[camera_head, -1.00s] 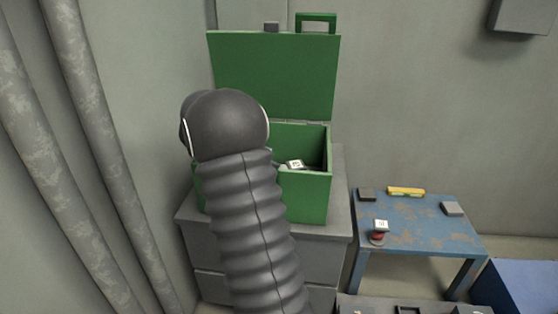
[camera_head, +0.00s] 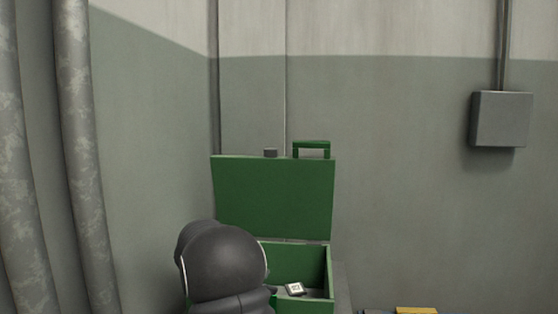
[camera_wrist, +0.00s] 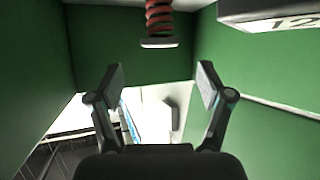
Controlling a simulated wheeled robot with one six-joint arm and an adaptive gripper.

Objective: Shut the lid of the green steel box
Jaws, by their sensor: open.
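The green steel box (camera_head: 317,268) stands open in the head view, partly behind my arm. Its green lid (camera_head: 272,197) stands upright at the back, with a green handle (camera_head: 311,145) and a small grey latch piece (camera_head: 270,153) on its top edge. My arm covers the box's left front, and my gripper is hidden there. In the wrist view my gripper (camera_wrist: 160,80) has its two fingers spread, with nothing between them. Green panels (camera_wrist: 125,45) surround it on several sides; I cannot tell which is lid or wall.
A small pale-faced item (camera_head: 295,288) lies inside the box. The wrist view shows a red coil with a pale end (camera_wrist: 159,22) and a grey block marked 12 (camera_wrist: 275,14). A grey wall box (camera_head: 501,119) hangs at right; a yellow item (camera_head: 416,310) shows below.

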